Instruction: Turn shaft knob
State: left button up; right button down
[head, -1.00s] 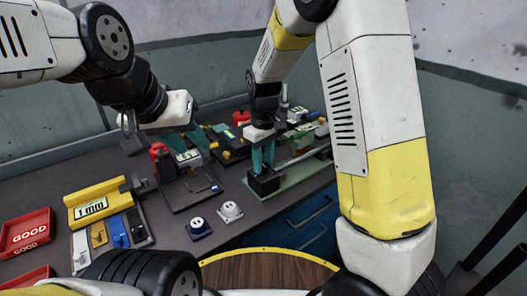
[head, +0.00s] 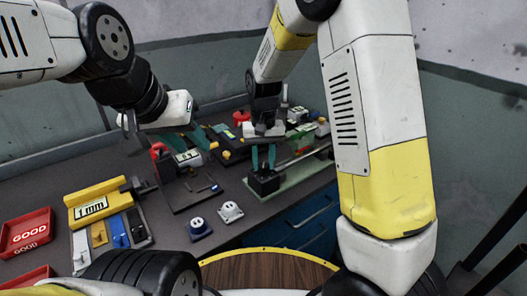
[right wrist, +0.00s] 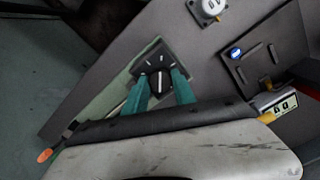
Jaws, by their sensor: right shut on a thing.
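The shaft knob (right wrist: 158,82) is black with a pale pointer line and sits on a dark square plate (right wrist: 147,66) with white marks in the right wrist view. My right gripper (right wrist: 161,80) has its two teal fingers closed on opposite sides of the knob. In the head view the right gripper (head: 264,164) points down onto the dark block (head: 264,186) that carries the knob; the knob itself is mostly hidden there. My left gripper (head: 187,141) hangs above the bench to the left, empty, its teal fingers apart.
A black stand with a small display (head: 187,157) is left of the knob block. A yellow 1 mm gauge (head: 95,205) and a red GOOD tray (head: 27,232) are further left.

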aim_at(264, 165)
dwell(0.5)
jog(key=c, duration=1)
grip_release()
jog(key=shift+c, duration=0.2)
jog(key=shift+r, duration=3.95)
jog(key=s+d+r+t+y, duration=0.1)
jog(key=s+d+r+t, duration=0.2)
jog(key=s+d+r, duration=0.2)
jog(key=s+d+r+m+t+y, duration=0.1)
jog(key=s+d+r+t, duration=0.2)
jog(key=s, duration=1.1)
jog(key=d+r, duration=0.3)
jog(key=d, duration=0.3)
jog(key=shift+d+r, duration=0.15)
